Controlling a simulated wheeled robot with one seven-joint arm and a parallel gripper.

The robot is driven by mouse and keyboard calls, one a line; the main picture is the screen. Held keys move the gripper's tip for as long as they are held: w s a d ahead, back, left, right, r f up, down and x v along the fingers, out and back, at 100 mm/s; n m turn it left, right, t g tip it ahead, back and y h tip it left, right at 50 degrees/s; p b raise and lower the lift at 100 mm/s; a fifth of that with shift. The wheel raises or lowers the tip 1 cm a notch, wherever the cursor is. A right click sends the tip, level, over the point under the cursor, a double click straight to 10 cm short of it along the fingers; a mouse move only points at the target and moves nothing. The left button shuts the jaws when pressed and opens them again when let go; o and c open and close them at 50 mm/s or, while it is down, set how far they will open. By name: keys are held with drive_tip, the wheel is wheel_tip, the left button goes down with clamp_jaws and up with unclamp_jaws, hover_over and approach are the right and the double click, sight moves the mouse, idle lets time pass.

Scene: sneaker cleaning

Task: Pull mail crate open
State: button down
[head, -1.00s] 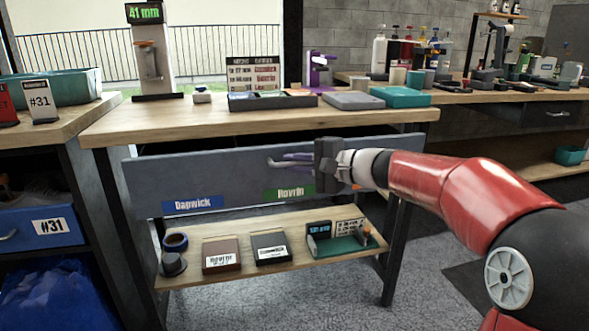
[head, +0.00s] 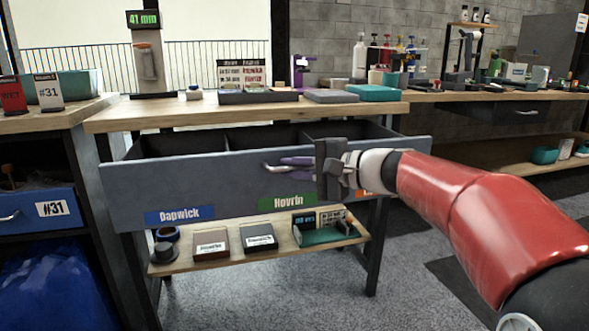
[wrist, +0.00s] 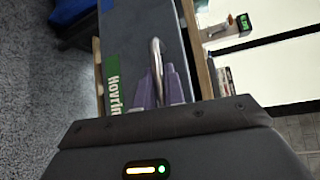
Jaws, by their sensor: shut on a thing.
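The mail crate (head: 235,180) is a wide grey drawer under the wooden table, pulled partly out, its open top showing inner dividers. Its front has a blue "Dapwick" label, a green "Hovrin" label (head: 288,202) and an orange label mostly hidden by my gripper. My gripper (head: 285,164) has purple fingers shut on the crate's metal handle at the middle of the front. In the wrist view the fingers close around the silver handle (wrist: 157,62), beside the green label. The handle's far end is hidden in the head view.
The table (head: 180,113) above holds a height gauge, a sign, trays and a teal box (head: 374,92). A lower shelf (head: 190,262) holds small boxes and a black hat-like item. A blue #31 drawer (head: 30,213) stands left. Floor in front is clear.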

drive_tip(key=c, duration=1.8)
unclamp_jaws()
drive_tip(key=shift+o, duration=0.2)
drive_tip(key=v, duration=0.8)
drive_tip(key=shift+a, duration=0.1)
drive_tip(key=s+f+n+g+h+p, duration=0.1)
drive_tip(key=s+f+n+h+p, duration=0.2)
drive_tip(key=s, duration=0.4)
drive_tip(key=s+f+g+h+p, duration=0.2)
drive_tip(key=s+f+h+p, duration=0.15)
drive_tip(key=s, duration=0.35)
drive_tip(key=s+d+f+n+t+h+p, duration=0.1)
drive_tip(key=s+d+f+n+h+p, duration=0.3)
drive_tip(key=s+d+h, duration=0.4)
drive_tip(key=s, duration=0.3)
drive_tip(key=shift+d+f+p, duration=0.25)
drive_tip(key=shift+d+p, duration=0.05)
drive_tip(key=shift+d, duration=0.1)
